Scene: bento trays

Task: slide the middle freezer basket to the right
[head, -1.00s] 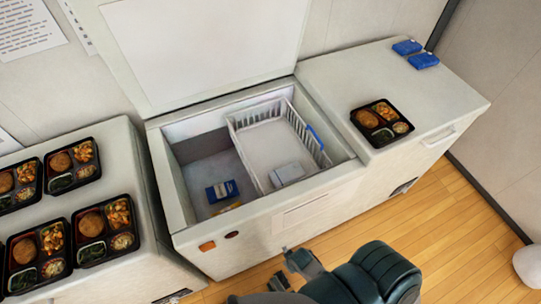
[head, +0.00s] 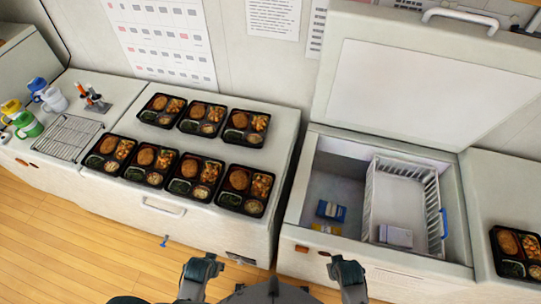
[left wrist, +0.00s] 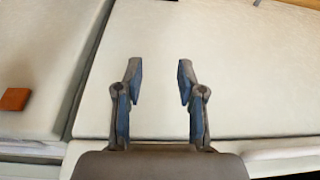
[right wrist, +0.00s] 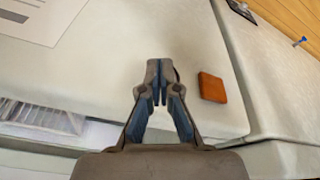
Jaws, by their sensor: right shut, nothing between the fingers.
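The middle freezer (head: 293,262) stands open at the right of the head view. Its white slatted basket (head: 403,200) sits at the right side of the opening, with a blue handle (head: 444,223) on its right wall. A small white box (head: 397,236) lies in the basket's front. The right wrist view shows white slats (right wrist: 40,117) at lower left. My left gripper (left wrist: 159,68) is open and empty, over a white surface. My right gripper (right wrist: 159,72) is shut and empty, beside an orange patch (right wrist: 212,87). Neither gripper visibly touches the basket.
A blue box (head: 331,211) and a yellow item (head: 326,229) lie in the freezer left of the basket. The raised lid (head: 400,95) stands behind. Bento trays (head: 203,178) cover the left freezer; another tray (head: 517,250) is on the right one. Wooden floor is in front.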

